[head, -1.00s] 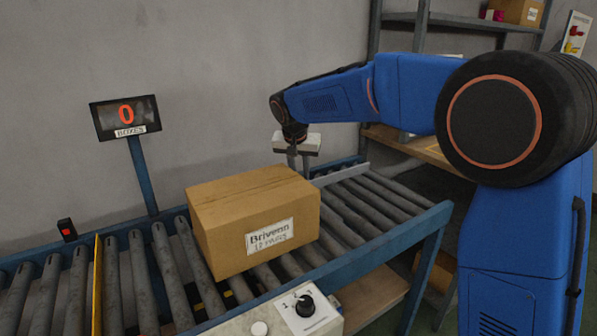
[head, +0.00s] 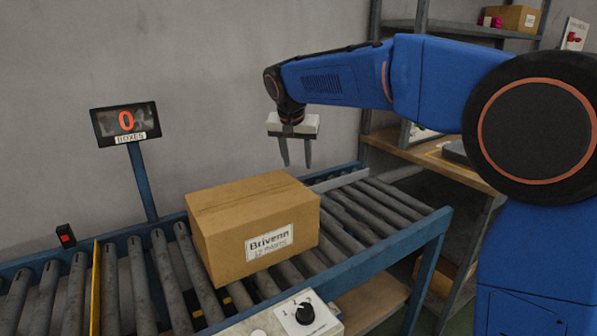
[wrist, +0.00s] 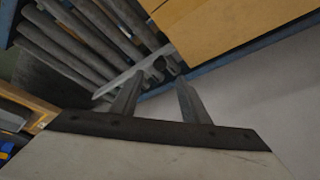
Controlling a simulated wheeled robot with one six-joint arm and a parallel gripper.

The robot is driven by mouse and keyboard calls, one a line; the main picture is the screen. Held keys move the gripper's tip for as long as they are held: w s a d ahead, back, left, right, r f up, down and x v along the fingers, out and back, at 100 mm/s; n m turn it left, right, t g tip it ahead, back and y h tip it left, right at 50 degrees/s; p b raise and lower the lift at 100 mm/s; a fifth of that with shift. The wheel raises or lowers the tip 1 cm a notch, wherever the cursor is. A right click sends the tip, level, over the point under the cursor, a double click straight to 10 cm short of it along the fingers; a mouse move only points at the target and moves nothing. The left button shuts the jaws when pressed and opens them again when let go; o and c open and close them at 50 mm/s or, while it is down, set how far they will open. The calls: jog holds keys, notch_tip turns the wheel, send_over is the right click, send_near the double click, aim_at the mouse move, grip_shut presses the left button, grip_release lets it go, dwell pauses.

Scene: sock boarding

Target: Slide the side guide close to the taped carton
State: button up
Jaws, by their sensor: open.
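The taped carton (head: 225,222) sits on the rollers with a white label on its front face. The side guide (head: 342,181) is a light grey bar at the far side of the conveyor, right behind the carton, partly hidden by it. In the wrist view the guide (wrist: 122,80) runs close to the carton (wrist: 225,25); whether they touch I cannot tell. My gripper (head: 297,165) is open and empty, its fingers pointing down above the far side of the conveyor, behind the carton. It also shows in the wrist view (wrist: 159,82).
A yellow bar (head: 95,285) crosses the rollers left of the carton. A counter display (head: 126,122) reading 0 stands behind on a blue post. A control box with a black knob (head: 304,312) is at the front. Rollers (head: 385,205) to the right are bare.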

jog(key=v, duration=0.9)
jog(key=s+d+f+n, duration=0.1)
jog(key=s+d+f, duration=0.1)
jog(key=s+d, duration=0.75)
jog(key=s+d+f, duration=0.3)
jog(key=s+d, duration=0.3)
jog(key=d, duration=0.6)
jog(key=s+d+f, duration=0.5)
jog(key=s+f, duration=0.3)
jog(key=s, duration=0.3)
jog(key=s+d+f+n, duration=0.1)
jog(key=s+d+f, duration=0.4)
jog(key=s+f, duration=0.4)
jog(key=shift+s+d+y, duration=0.35)
jog(key=shift+s+y, duration=0.05)
jog(key=shift+s, duration=0.55)
jog(key=shift+o, duration=0.4)
